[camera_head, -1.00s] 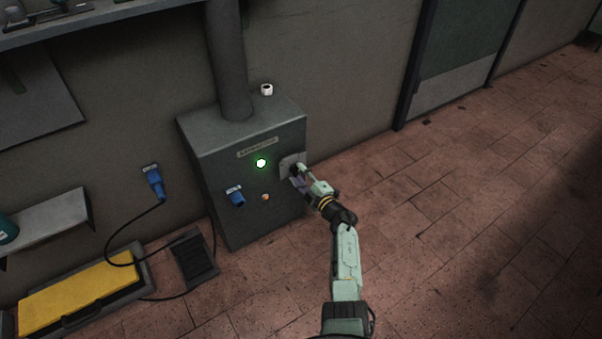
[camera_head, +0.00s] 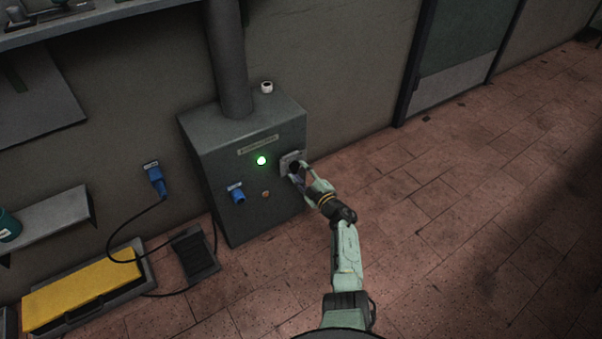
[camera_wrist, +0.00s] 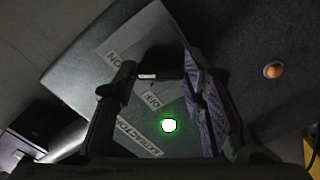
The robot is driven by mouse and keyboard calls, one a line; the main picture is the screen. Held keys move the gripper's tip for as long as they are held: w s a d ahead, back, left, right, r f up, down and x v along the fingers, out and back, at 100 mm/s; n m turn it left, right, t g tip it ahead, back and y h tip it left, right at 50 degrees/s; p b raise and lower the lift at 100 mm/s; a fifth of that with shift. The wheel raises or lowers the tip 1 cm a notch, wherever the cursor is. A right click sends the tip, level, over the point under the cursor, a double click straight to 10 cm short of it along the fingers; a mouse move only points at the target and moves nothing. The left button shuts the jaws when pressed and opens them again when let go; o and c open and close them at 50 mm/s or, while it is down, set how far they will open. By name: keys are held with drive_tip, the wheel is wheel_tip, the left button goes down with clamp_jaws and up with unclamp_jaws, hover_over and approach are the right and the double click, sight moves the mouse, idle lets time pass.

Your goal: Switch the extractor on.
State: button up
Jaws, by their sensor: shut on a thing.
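The extractor (camera_head: 225,165) is a dark grey cabinet with a pipe on top, standing against the wall. A green lamp (camera_head: 261,161) glows on its front; it also shows in the wrist view (camera_wrist: 169,126). At the front's right side is a light grey switch plate (camera_head: 288,158), with ON and OFF labels in the wrist view (camera_wrist: 115,52). A dark switch knob (camera_wrist: 161,63) sits on this plate between my fingertips. My gripper (camera_head: 300,172) is shut on the knob, its fingers on either side. In the head view the fingers largely hide the knob.
A blue plug (camera_head: 238,197) and a small orange button (camera_head: 266,194) are on the cabinet front. A black pedal (camera_head: 196,257) and a yellow-topped platform (camera_head: 85,290) lie on the floor at left, with a cable. A white cup (camera_head: 267,88) stands on the cabinet. Floor at right is clear.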

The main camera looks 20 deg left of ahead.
drive_tip(key=o, duration=1.2)
drive_tip(key=shift+c, duration=0.2)
drive_tip(key=v, duration=0.7)
drive_tip(key=shift+s+d, duration=0.2)
